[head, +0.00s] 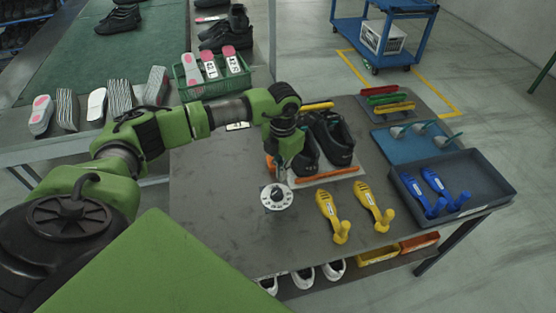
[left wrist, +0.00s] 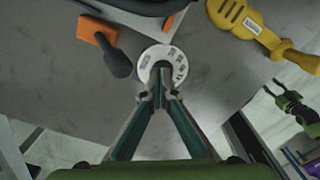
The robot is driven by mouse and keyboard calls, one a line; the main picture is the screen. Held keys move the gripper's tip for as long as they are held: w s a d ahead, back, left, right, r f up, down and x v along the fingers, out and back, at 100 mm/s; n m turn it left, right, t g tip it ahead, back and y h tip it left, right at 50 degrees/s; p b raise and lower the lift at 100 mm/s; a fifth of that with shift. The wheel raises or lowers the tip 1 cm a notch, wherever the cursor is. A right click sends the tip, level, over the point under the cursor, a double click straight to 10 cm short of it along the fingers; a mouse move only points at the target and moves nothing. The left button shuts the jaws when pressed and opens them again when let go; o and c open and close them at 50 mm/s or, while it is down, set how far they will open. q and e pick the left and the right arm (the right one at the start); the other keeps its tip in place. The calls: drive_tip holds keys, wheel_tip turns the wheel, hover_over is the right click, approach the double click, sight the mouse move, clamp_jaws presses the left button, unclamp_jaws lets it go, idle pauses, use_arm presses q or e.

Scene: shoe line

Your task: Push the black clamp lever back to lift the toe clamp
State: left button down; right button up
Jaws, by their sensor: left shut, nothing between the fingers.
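My left gripper (left wrist: 160,92) is shut and empty, its fingertips over the near edge of a white marked disc (left wrist: 172,58). In the head view it hangs tip down above the same disc (head: 277,200). In the left wrist view a black lever (left wrist: 118,63) with a rounded end sticks out from an orange block (left wrist: 92,29), left of the fingertips and apart from them. In the head view my gripper seems to hide the lever. A black shoe (head: 336,140) stands behind the gripper, by an orange strip (head: 327,175). I cannot make out the toe clamp.
Two yellow foot-shaped tools (head: 327,206) lie right of the disc on the grey table (head: 225,225). A dark tray (head: 485,182) with blue tools is farther right. A green part (left wrist: 292,108) with dark prongs, perhaps my right gripper, shows in the left wrist view.

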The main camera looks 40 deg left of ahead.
use_arm(q)
drive_tip(key=shift+a, duration=0.1)
drive_tip(key=shift+w+a+f+b, duration=0.1)
drive_tip(key=shift+w+a+b, duration=1.1)
drive_tip(key=shift+a, duration=0.15)
drive_tip(key=shift+w+a+b, duration=0.45)
drive_tip(key=shift+w+a, duration=0.15)
drive_tip(key=shift+a, duration=0.2)
drive_tip(key=shift+w+a+b, duration=1.5)
drive_tip(key=shift+w+a, duration=0.25)
drive_tip(key=shift+a, duration=0.15)
